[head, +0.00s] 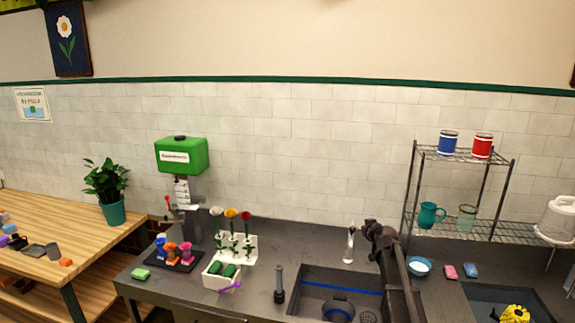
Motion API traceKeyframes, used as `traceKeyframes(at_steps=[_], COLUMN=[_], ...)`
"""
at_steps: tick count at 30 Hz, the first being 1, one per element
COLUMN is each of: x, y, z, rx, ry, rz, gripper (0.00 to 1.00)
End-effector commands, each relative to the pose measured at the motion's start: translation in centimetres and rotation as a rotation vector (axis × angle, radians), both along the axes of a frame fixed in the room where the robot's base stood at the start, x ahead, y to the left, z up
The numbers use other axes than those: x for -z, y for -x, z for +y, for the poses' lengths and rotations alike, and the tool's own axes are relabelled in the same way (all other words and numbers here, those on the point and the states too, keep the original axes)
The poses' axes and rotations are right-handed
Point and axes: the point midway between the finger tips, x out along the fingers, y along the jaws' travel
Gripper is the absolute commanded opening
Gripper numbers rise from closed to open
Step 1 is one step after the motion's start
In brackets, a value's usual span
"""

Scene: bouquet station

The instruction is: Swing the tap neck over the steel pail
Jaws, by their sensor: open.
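The slim silver tap (349,244) stands upright behind the sink. Its neck is small in this view, and I cannot tell exactly which way it points. A round steel pail (338,308) sits in the sink, cut off by the lower picture edge. My dark arm reaches up from the bottom, and my gripper (373,228) is at its far end, just right of the tap. It is open, with its fingers hard to make out. I cannot tell whether it touches the tap.
The sink (308,278) has a blue strip across it and a drain right of the pail. A dark upright cylinder (279,285) stands left of the sink. A white bowl (419,266) and sponges lie right of my arm, below a wire rack (465,155).

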Motion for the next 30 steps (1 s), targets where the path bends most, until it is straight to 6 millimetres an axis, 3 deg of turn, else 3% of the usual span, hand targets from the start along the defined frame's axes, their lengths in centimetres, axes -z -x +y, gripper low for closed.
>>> traceKeyframes(at_steps=[5,17,25,30], x=[0.0,3.7,8.1,12.8], y=[0.0,3.9,8.9,14.9], z=[0.0,3.1,6.1,8.7], rx=[0.0,-0.055,-0.1,-0.12], ry=[0.0,-0.014,-0.023,-0.023], rz=[0.0,0.116,0.268,0.443], gripper=[0.67,0.67,0.67,0.67])
